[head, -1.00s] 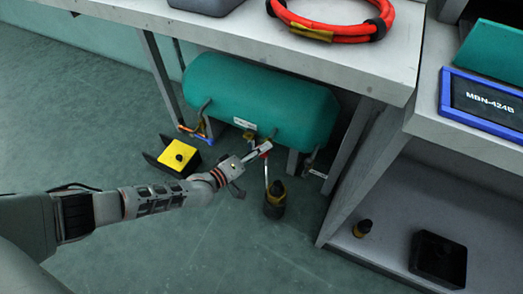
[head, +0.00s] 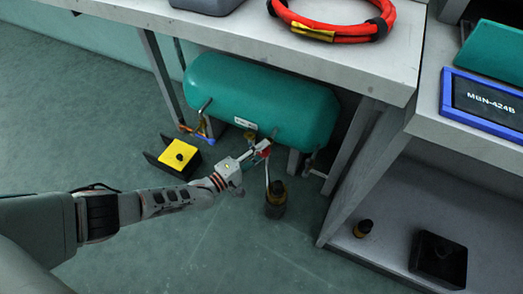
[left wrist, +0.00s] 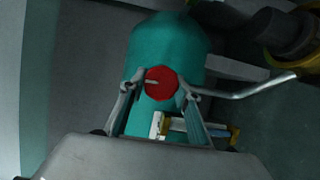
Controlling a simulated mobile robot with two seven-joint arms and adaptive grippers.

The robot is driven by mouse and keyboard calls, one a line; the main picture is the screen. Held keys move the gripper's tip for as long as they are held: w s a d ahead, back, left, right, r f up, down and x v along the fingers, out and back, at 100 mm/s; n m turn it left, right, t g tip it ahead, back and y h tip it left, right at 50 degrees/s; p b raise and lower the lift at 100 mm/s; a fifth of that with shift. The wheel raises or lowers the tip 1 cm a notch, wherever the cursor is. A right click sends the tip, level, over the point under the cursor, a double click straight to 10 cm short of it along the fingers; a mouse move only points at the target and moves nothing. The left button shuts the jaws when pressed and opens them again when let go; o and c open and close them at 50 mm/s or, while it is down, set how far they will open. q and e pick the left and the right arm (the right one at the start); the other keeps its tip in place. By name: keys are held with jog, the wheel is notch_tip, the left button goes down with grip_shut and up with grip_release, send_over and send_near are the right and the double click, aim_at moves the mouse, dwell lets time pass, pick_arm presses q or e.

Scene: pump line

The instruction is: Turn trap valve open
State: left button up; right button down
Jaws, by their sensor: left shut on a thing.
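The teal tank (head: 260,98) lies on its side under the bench, with fittings along its lower side. My left gripper (head: 264,149) is at the tank's front underside, at a small red valve knob (head: 267,153). In the left wrist view the round red knob (left wrist: 161,83) sits between the fingertips of my left gripper (left wrist: 160,90), which is shut on it. A pale mark or slot shows on the knob's face. The valve body behind the knob is mostly hidden. My right gripper is not in view.
A blue-handled fitting (head: 206,137) hangs at the tank's left. Bench legs stand on both sides.

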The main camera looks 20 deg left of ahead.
pick_arm(q)
jog(key=o, duration=1.1)
jog(key=shift+o, duration=0.2)
jog(key=v, duration=1.2)
